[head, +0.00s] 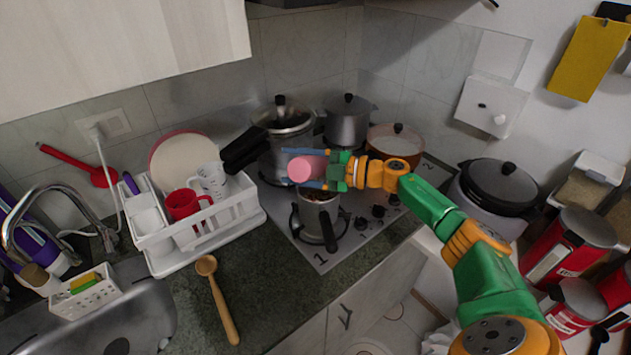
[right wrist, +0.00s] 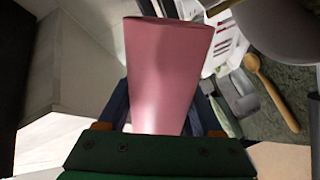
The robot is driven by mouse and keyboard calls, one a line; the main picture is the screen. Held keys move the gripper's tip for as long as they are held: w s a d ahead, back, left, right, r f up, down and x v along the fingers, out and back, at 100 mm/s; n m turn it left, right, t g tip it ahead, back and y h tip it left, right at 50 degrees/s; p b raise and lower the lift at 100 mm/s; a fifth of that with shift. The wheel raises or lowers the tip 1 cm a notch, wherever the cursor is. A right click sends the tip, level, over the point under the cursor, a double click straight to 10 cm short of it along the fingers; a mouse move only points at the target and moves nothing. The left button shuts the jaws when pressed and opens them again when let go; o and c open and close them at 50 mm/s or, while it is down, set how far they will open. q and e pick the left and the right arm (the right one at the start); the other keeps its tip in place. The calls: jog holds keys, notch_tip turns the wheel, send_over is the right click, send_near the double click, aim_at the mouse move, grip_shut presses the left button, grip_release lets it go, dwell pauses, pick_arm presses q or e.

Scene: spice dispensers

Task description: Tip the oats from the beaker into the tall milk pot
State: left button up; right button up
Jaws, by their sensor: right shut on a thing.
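The pink beaker (head: 303,169) is held tilted, roughly on its side, over the front-left burner. It fills the middle of the right wrist view (right wrist: 167,75). My right gripper (head: 306,168) is shut on it, with one finger on either side. Below the beaker stands a small steel pot (head: 318,220) with a black handle pointing to the front, which I take for the milk pot. Something brownish shows inside its rim, partly hidden by the beaker and gripper. I cannot see into the beaker or tell whether oats are falling. My left gripper is out of view.
A lidded steel pot (head: 283,122), a second steel pot (head: 347,125) and an orange pot (head: 394,145) stand behind on the hob. A white dish rack (head: 207,236) is on the left. A wooden spoon (head: 218,300) lies on the counter, which is otherwise clear there.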

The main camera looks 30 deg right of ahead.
aim_at(308, 167)
pick_arm(q)
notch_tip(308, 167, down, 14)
jog(key=b, duration=1.4)
pick_arm(e)
jog(key=s+a+f+n+t+h, duration=0.1)
jog(key=s+a+f+n, duration=0.1)
jog(key=n, duration=0.6)
jog(key=s+a+f+n+t+h, duration=0.1)
jog(key=s+a+f+n, duration=0.15)
jog(key=n, duration=0.65)
pick_arm(q)
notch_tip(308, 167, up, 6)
jog(key=p, duration=0.6)
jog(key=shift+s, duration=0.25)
pick_arm(e)
notch_tip(308, 167, up, 7)
jog(key=n+t, duration=0.1)
jog(key=n, duration=0.4)
jog(key=shift+s+a, duration=0.25)
jog(key=shift+a, duration=0.05)
